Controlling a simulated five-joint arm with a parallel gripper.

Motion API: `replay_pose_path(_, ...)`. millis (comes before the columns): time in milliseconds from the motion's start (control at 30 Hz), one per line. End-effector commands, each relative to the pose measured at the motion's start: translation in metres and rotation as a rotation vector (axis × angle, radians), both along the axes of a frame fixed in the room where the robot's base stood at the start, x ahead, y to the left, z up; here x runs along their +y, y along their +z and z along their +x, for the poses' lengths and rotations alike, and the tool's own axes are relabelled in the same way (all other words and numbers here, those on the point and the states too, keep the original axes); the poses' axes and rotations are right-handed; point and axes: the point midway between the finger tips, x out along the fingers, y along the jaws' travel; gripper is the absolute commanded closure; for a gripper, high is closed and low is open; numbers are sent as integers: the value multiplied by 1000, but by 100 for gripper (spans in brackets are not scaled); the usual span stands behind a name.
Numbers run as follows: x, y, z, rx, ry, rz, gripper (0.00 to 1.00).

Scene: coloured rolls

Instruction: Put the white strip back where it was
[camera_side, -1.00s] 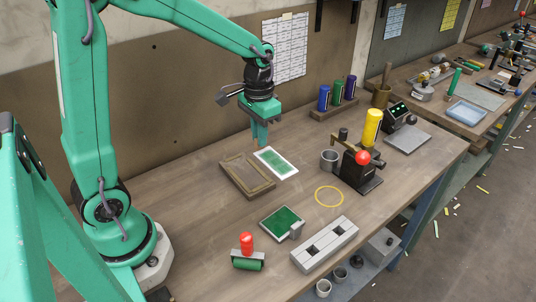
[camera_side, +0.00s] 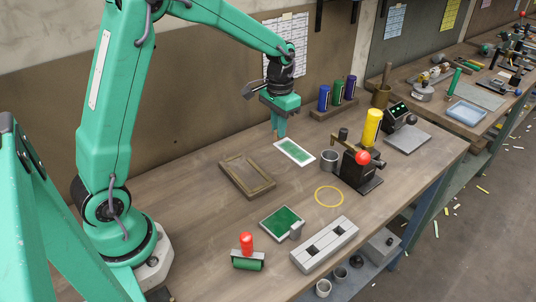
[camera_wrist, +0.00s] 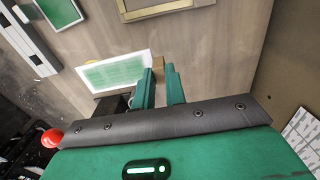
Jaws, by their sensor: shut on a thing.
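The white strip (camera_side: 307,163) shows as a flat white-bordered card with a green middle. My gripper (camera_side: 280,134) is shut on its far left end and points down in the side view. The strip lies flat and low over the bench; I cannot tell whether it touches. In the wrist view the strip (camera_wrist: 115,72) stretches left from my gripper's fingers (camera_wrist: 161,82). A small tan piece (camera_wrist: 158,63) shows by the fingertips; I cannot tell what it is. The fingers hide the gripped edge.
A brown shallow tray (camera_side: 234,181) lies to the left of the strip. A grey cup (camera_side: 329,160) and a black device with a red ball (camera_side: 363,158) stand close on its right. A yellow ring (camera_side: 329,197) lies nearer. Coloured rolls (camera_side: 337,92) stand behind. Bare bench lies between tray and strip.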

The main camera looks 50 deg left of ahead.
Motion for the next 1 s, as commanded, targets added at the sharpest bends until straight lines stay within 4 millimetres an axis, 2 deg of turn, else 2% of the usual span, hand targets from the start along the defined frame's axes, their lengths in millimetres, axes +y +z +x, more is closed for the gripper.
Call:
replay_pose_path(600,91,-56,20,1,1,0,100)
replay_pose_path(767,101,-63,23,1,0,0,100)
replay_pose_path(1000,103,-65,23,1,-1,0,100)
